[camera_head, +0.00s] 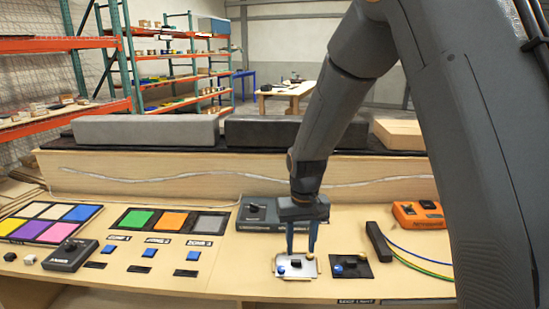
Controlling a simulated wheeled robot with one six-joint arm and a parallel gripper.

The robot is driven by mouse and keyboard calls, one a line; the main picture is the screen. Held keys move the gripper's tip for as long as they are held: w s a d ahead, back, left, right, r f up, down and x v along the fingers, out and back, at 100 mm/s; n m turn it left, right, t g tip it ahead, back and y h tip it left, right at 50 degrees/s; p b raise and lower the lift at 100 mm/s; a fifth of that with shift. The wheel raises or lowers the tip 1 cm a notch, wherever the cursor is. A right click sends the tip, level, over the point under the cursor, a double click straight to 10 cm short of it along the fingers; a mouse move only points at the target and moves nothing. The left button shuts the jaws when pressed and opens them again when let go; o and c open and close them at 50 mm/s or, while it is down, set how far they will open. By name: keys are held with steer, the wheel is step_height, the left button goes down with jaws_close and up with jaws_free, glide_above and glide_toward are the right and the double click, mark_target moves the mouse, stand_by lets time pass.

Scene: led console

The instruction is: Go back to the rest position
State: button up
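My gripper (301,250) hangs down on the wooden console (215,283), its two blue fingers pointing at a silver plate (293,274). The fingers stand apart, with a gap between them and nothing visible held. The plate carries a blue knob, a dark piece and a small yellow part. The fingertips are at or just above the plate's far edge; I cannot tell whether they touch it. My arm reaches in from the right side of the picture and bends down to the gripper.
A dark plate (351,267) with small parts lies right of the silver one. A black bar (378,242), cables and an orange device (418,214) are further right. A dark box (259,213) stands behind the gripper. Colour panels (174,221), blue buttons and a knob box (70,256) lie left.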

steer(key=s+d+r+m, duration=0.1)
steer(key=s+d+r, duration=0.1)
steer(key=s+d, duration=0.4)
steer(key=s+d+r, duration=0.3)
steer(key=s+d, duration=0.3)
steer(key=s, duration=0.6)
steer(key=shift+s+m+t, duration=0.25)
steer(key=shift+m+t, duration=0.15)
